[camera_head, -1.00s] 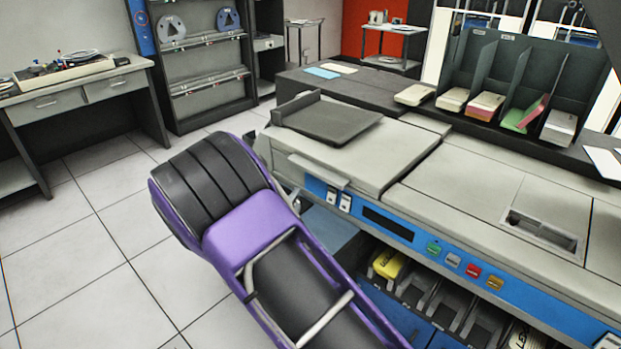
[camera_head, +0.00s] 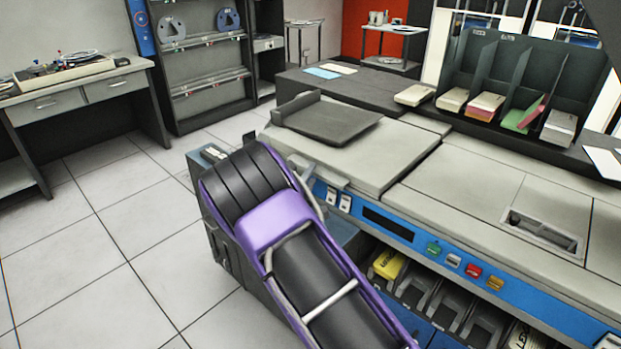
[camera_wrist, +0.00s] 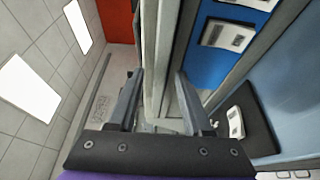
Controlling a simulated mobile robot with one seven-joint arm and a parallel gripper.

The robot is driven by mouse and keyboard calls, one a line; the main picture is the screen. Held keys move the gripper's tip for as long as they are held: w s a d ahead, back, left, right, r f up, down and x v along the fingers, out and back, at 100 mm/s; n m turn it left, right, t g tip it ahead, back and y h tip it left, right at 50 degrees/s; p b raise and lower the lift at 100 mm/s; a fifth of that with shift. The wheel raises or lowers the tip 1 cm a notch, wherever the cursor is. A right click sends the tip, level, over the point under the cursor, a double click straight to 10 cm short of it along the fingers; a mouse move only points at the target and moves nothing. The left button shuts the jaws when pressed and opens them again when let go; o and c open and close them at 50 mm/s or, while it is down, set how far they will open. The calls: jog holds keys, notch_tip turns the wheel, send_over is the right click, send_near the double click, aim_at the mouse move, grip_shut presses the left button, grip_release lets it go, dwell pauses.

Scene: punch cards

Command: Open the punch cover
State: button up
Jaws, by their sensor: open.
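The punch cover (camera_head: 350,155), a light grey lid with a dark tray on top, lies shut on the left part of the blue-fronted machine. A grey handle lip (camera_head: 320,174) projects from its front edge. A light grey edge (camera_wrist: 160,45) runs between and beyond the fingertips. I cannot tell whether either finger touches it.
Coloured buttons (camera_head: 453,259) are farther right. Open bins (camera_head: 415,285) lie below. Card racks (camera_head: 515,85) stand behind. A dark machine part (camera_head: 212,158) is left of my arm; floor beyond is clear.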

grip_shut()
dwell(1.3)
